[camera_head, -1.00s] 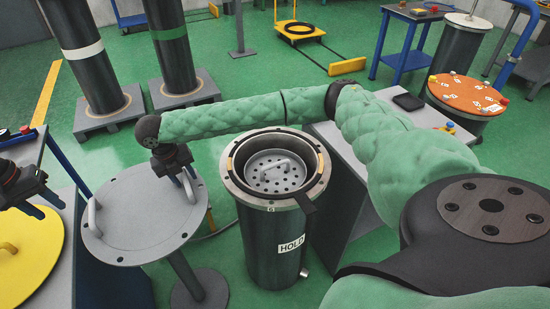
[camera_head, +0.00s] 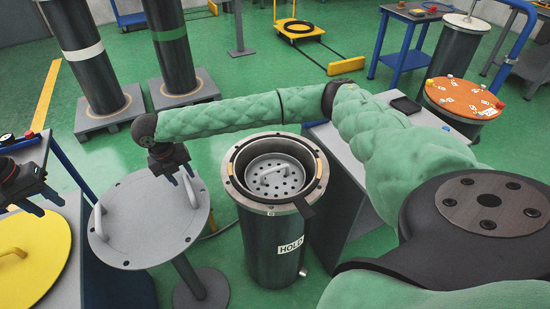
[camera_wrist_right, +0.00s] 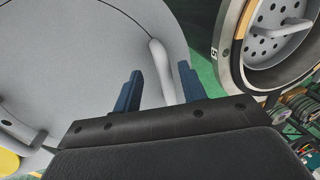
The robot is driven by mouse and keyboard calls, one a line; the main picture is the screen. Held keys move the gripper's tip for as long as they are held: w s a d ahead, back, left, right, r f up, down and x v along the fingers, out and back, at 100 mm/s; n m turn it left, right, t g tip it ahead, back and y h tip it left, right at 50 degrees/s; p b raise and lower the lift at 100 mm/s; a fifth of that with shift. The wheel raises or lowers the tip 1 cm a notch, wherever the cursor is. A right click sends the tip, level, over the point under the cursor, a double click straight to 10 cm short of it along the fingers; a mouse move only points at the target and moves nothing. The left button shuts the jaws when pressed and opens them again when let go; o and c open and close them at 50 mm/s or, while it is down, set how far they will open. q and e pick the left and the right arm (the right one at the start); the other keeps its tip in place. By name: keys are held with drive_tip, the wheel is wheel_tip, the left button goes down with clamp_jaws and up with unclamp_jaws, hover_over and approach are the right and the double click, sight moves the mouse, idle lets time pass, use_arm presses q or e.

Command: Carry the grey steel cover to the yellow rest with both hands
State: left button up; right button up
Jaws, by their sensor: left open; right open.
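The grey steel cover (camera_head: 150,232) is a flat round disc with a light bar handle near its left edge and another near its right edge. It lies flat on a pedestal with a round foot (camera_head: 202,291). My right gripper (camera_head: 182,178) is open above the right handle. In the right wrist view, this handle (camera_wrist_right: 160,68) shows between the spread blue fingers of that gripper (camera_wrist_right: 160,90), not gripped. My left gripper (camera_head: 46,203) is open and empty, left of the left handle (camera_head: 99,222) and apart from it. I cannot tell which thing is the yellow rest.
A yellow disc (camera_head: 38,270) with a handle lies on the grey table at left. An open dark vessel (camera_head: 270,235) marked HOLD stands right of the cover, with a perforated grey lid inside. Tall dark columns (camera_head: 170,50) stand behind. A yellow cart (camera_head: 299,34) is far back.

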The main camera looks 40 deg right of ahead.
drive_tip(key=shift+a+r+p, duration=0.15)
drive_tip(key=shift+r+p, duration=0.55)
drive_tip(key=shift+r, duration=0.1)
drive_tip(key=shift+r, duration=0.1)
drive_tip(key=d+r+p, duration=0.2)
drive_tip(key=d+p, duration=0.1)
drive_tip(key=shift+w+d+r+p, duration=0.1)
drive_tip(key=shift+d+r+p, duration=0.1)
drive_tip(key=shift+r+p, duration=0.15)
idle(0.7)
